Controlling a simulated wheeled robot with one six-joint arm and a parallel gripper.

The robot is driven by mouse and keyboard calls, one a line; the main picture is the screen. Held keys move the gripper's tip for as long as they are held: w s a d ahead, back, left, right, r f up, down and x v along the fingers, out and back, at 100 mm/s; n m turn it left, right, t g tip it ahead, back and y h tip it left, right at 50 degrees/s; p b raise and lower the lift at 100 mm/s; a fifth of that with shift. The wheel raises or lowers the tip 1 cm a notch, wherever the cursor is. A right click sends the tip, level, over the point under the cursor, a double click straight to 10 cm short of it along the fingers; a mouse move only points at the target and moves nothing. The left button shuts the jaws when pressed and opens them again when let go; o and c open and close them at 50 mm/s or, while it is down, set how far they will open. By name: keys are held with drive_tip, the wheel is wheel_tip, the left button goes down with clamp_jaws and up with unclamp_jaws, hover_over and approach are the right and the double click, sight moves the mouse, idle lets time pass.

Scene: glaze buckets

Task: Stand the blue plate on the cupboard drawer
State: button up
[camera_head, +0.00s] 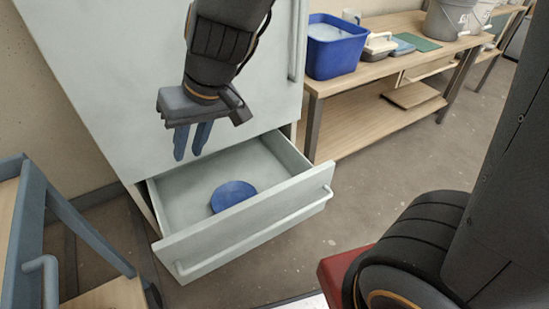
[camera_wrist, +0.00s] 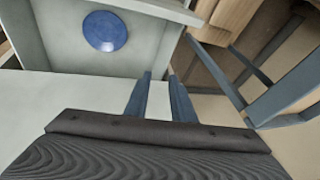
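The blue plate (camera_head: 233,195) lies in the open cupboard drawer (camera_head: 170,200), on its floor. It also shows in the wrist view (camera_wrist: 105,31) as a full blue disc in the drawer (camera_wrist: 60,50). My gripper (camera_head: 191,155) is above and to the left of the plate in the head view, apart from it, in front of the cupboard (camera_head: 110,80). Its two blue fingers (camera_wrist: 160,95) stand apart with nothing between them.
A workbench (camera_head: 400,65) stands to the right with a blue tub (camera_head: 336,52) and several small items. A grey bucket (camera_head: 450,17) is farther right. A blue-framed rack (camera_head: 80,225) is at the left. The floor (camera_head: 370,185) right of the drawer is clear.

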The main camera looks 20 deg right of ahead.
drive_tip(key=s+d+r+g+h, duration=0.1)
drive_tip(key=s+d, duration=0.4)
drive_tip(key=d, duration=0.2)
drive_tip(key=s+d+r+m+g+h, duration=0.1)
drive_tip(key=s+d+h, duration=0.1)
drive_tip(key=s+d, duration=0.3)
drive_tip(key=d, duration=0.3)
drive_tip(key=shift+s+r+m+h, duration=0.25)
drive_tip(key=shift+s+m+h, duration=0.05)
drive_tip(key=shift+s, duration=0.1)
drive_tip(key=shift+a, duration=0.1)
drive_tip(key=d+r+m+p, duration=0.3)
drive_tip(key=d+r+p, duration=0.6)
drive_tip(key=p, duration=0.9)
drive_tip(key=shift+d+r+h, duration=0.15)
drive_tip(key=shift+r+h, duration=0.15)
drive_tip(key=shift+r, duration=0.2)
